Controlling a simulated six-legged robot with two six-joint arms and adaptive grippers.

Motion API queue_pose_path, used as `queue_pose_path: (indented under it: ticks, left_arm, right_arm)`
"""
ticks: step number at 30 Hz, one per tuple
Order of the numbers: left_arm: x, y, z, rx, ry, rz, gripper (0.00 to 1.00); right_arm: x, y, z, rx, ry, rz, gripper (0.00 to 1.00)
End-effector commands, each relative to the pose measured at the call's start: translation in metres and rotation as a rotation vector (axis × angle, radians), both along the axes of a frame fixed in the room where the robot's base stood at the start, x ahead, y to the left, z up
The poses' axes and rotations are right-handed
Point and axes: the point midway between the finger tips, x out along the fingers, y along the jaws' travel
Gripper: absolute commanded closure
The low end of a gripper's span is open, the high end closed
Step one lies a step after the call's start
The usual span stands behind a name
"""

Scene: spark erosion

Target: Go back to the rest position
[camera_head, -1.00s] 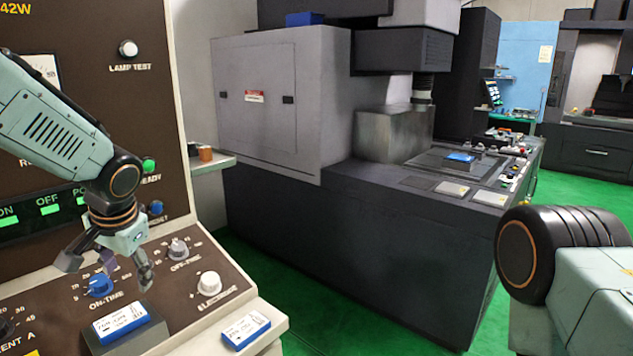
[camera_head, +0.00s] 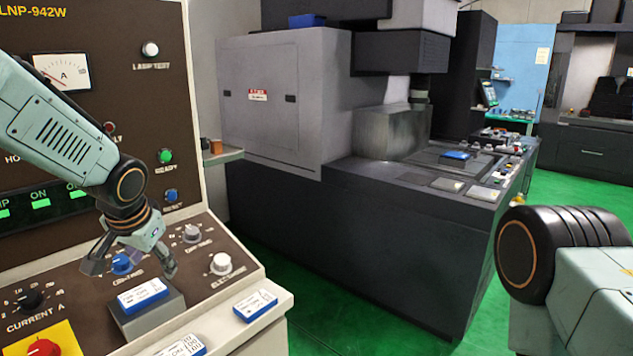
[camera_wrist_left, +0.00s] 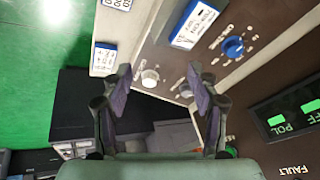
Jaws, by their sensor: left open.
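My left gripper (camera_head: 128,266) hangs open and empty in front of the brown control panel in the head view. Its fingers appear around the blue on-time knob (camera_head: 122,263), but I cannot tell whether they touch it. In the left wrist view the gripper (camera_wrist_left: 160,95) has its two fingers wide apart with nothing between them; the blue knob (camera_wrist_left: 233,46) shows to the right of them. My right arm shows only as a wheel-like joint and link at the right edge of the head view; its gripper is out of the picture.
A blue-and-white box (camera_head: 142,295) sits on a dark block on the console. Another box (camera_head: 255,305) lies on the light ledge, and a third (camera_head: 182,346) is cut off below. A large grey machine (camera_head: 270,95) stands beyond. Green floor (camera_head: 370,325) is clear before it.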

Motion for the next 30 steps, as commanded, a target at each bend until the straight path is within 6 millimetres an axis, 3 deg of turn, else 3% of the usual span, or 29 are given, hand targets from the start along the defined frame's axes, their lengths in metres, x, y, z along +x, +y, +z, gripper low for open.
queue_pose_path:
  ticks: [3, 7, 14, 18, 23, 30]
  left_arm:
    - [0.002, -0.016, -0.009, -0.059, -0.054, -0.014, 0.4]
    - [-0.004, -0.038, -0.046, -0.138, -0.099, -0.017, 0.4]
    - [-0.058, -0.073, -0.176, -0.276, -0.108, 0.041, 0.4]
    - [-0.105, -0.081, -0.25, -0.307, -0.078, 0.102, 0.4]
    - [-0.171, -0.082, -0.328, -0.306, -0.013, 0.175, 0.4]
    - [-0.287, -0.077, -0.43, -0.256, 0.162, 0.264, 0.4]
  right_arm:
    - [0.0, 0.0, -0.001, 0.0, 0.0, 0.0, 0.6]
    - [0.0, 0.0, -0.01, 0.0, 0.0, 0.0, 0.6]
    - [0.0, 0.0, -0.05, 0.0, 0.0, 0.0, 0.6]
    - [0.0, 0.0, -0.075, 0.0, 0.0, 0.0, 0.6]
    - [0.0, 0.0, -0.104, 0.0, 0.0, 0.0, 0.6]
    - [0.0, -0.001, -0.15, 0.0, 0.0, 0.0, 0.6]
